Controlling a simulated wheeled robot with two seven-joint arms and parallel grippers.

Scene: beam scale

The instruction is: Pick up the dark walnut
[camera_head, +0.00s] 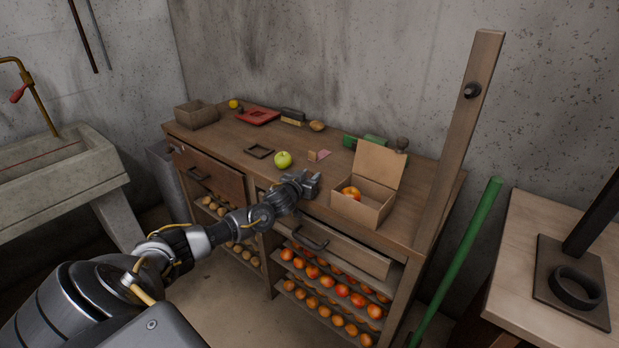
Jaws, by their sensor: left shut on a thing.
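My left gripper (313,184) is at the front edge of the wooden bench, between a green apple (283,160) and an open cardboard box (357,208). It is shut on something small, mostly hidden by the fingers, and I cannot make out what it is. I cannot pick out the dark walnut with certainty. A small dark brown lump (402,143) lies at the back right of the bench, behind the box lid. My right gripper is not in view.
The wooden bench (222,140) also holds a small brown box (196,114), a red tray (258,116), a dark square frame (259,151) and a green block (366,141). A wooden post (462,130) stands at its right end. Fruit racks are below.

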